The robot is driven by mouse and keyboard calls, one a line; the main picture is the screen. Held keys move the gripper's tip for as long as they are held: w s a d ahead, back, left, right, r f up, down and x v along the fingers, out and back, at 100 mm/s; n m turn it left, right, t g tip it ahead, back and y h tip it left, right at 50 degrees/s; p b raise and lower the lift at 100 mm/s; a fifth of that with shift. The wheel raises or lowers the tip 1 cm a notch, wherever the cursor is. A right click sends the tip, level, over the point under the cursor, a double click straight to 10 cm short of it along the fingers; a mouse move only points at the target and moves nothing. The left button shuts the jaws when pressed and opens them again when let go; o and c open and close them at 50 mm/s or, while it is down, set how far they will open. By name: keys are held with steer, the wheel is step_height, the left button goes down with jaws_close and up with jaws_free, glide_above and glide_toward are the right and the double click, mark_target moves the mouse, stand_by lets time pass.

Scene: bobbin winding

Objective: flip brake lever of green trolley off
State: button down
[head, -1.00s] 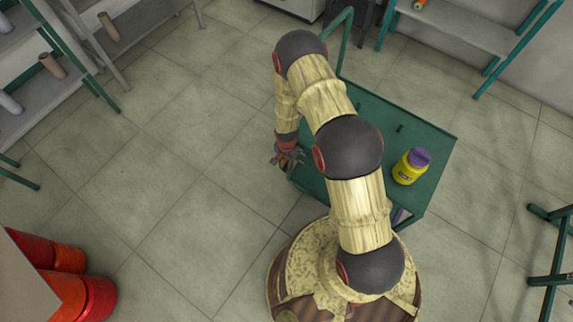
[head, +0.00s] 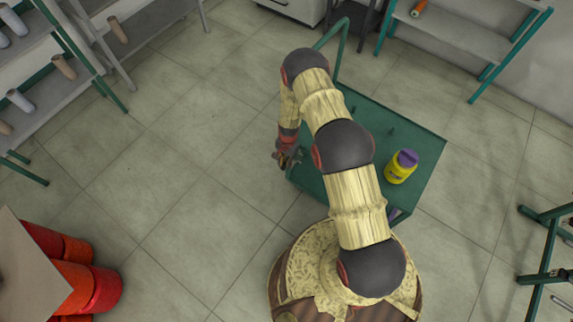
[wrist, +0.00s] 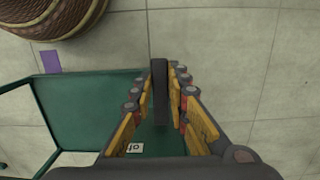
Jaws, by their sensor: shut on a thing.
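The green trolley (head: 345,185) stands under my arm, with its upright handle (head: 341,50) at the far end. My gripper (head: 288,158) is low at the trolley's left edge. In the wrist view my gripper (wrist: 160,100) has its yellow-padded fingers on both sides of a dark upright bar, which looks like the brake lever (wrist: 160,85). A small white label (wrist: 135,147) with partly readable dark letters shows on the green surface beside it. The lever's lower end is hidden between the fingers. In the head view my gripper hides the lever.
Shelves with spools (head: 70,68) stand at the left, red bins (head: 70,275) at the lower left, another rack (head: 470,45) at the upper right. The floor left of the trolley is clear.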

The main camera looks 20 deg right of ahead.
stand_by(0.4)
steer(key=c, duration=1.7)
jaws_free()
steer(key=shift+r, duration=0.15)
steer(key=r, duration=0.7)
steer(key=d+r, duration=0.1)
steer(key=r, duration=0.3)
steer(key=shift+w+r, duration=0.35)
steer(key=shift+w, duration=0.05)
